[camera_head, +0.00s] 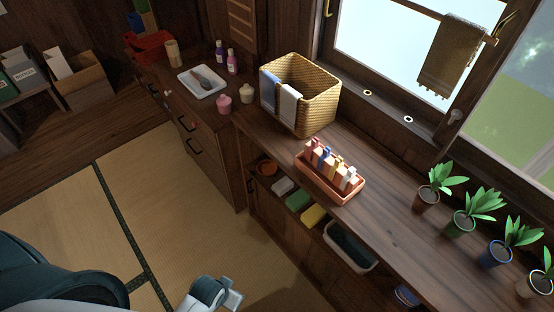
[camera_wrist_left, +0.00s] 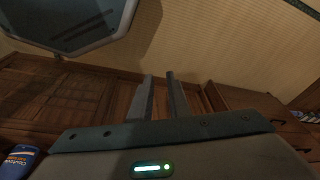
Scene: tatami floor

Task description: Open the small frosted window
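The window with the pale frosted pane (camera_head: 385,45) is at the top right of the head view, in a dark wooden frame. A brass handle (camera_head: 328,8) shows at its upper left. A brown towel (camera_head: 449,58) hangs in front of its right part. The window's upper edge is cut off, and I cannot tell whether it is latched. My left gripper (camera_wrist_left: 161,76) shows in the left wrist view with its two fingers apart and nothing between them, far from the window. My right gripper is not visible.
Below the window, the counter bears a wicker basket (camera_head: 315,97), a tray of small bottles (camera_head: 335,186) and several potted plants (camera_head: 463,222). A larger pane (camera_head: 515,100) is at right. Tatami (camera_head: 170,200) is clear at left.

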